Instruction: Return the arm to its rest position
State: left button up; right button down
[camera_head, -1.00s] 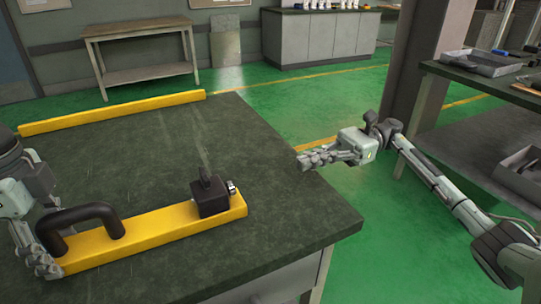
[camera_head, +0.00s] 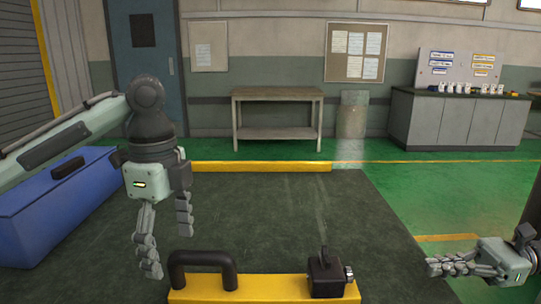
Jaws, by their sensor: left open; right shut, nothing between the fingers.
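My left gripper (camera_head: 168,250) is open, fingers pointing down, with nothing between them. It hangs over the dark table, behind and left of the black handle (camera_head: 203,262). The handle is fixed on a yellow bar (camera_head: 270,286) at the table's near side. A black block (camera_head: 326,275) with a metal fitting sits on the bar's right part. My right gripper (camera_head: 437,267) is shut and empty, held out past the table's right edge, pointing left. The lower part of the bar is cut off by the frame.
The dark table (camera_head: 280,215) is mostly bare, with a second yellow bar (camera_head: 262,166) along its far edge. A blue box (camera_head: 65,205) stands to the left. A workbench (camera_head: 277,97) and a grey cabinet (camera_head: 455,115) stand by the far wall. Green floor is open at right.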

aim_at(177, 278)
pick_arm(q)
jog(key=shift+r, duration=2.3)
jog(key=shift+f, duration=0.1)
notch_tip(177, 278, down, 12)
jog(key=shift+r, duration=0.1)
pick_arm(e)
jog(key=shift+a, duration=0.6)
